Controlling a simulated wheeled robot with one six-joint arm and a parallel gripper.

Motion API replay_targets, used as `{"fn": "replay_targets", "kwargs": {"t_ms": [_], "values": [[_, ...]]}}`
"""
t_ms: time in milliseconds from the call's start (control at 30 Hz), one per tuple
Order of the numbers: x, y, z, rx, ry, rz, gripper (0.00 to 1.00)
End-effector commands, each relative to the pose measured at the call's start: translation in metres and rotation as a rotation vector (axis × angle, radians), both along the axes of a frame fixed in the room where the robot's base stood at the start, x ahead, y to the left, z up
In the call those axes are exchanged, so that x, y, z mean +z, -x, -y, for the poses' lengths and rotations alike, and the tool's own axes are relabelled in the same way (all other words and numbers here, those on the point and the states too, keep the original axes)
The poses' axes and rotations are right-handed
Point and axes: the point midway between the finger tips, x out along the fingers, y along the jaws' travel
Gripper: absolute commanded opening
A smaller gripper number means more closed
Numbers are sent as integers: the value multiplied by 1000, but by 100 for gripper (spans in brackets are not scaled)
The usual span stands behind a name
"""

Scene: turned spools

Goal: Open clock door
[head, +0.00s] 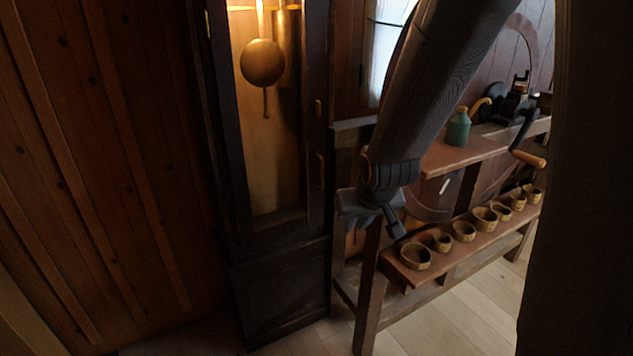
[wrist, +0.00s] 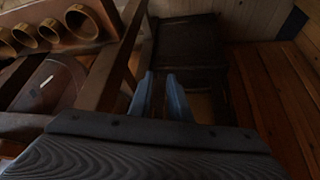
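The tall dark wooden clock (head: 287,285) stands against the plank wall in the head view. Its tall front door (head: 316,140) appears shut, with a brass pendulum (head: 262,62) visible in the lit case behind it.
A wooden bench (head: 450,157) stands right of the clock, close to my gripper. Its lower shelf (head: 400,272) holds several small wooden cups (head: 465,231). A green bottle (head: 457,130) and a cranked black machine (head: 515,105) stand on top. Pale floor (head: 455,315) lies clear in front.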

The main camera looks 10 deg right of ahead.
Motion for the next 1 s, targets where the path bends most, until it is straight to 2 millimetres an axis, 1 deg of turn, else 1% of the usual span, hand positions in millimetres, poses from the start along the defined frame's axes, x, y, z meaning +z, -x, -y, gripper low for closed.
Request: {"fn": "replay_targets", "kwargs": {"t_ms": [33,67,100,167,200,300,400,500,600,800,867,1000], "values": [[-20,-30,2,4,2,73,17],[-23,-47,2,7,2,122,17],[-26,-69,3,13,0,190,17],[-32,-99,3,21,-4,287,17],[-34,-119,3,28,-8,352,17],[-38,-162,2,44,-18,516,17],[-38,-198,2,61,-34,673,17],[-37,-222,0,79,-50,806,17],[-33,-238,-1,92,-64,910,17],[-27,-250,-3,107,-81,1013,17],[-25,-254,-3,109,-82,1022,17],[-24,-270,-5,109,-82,1024,17]]}}
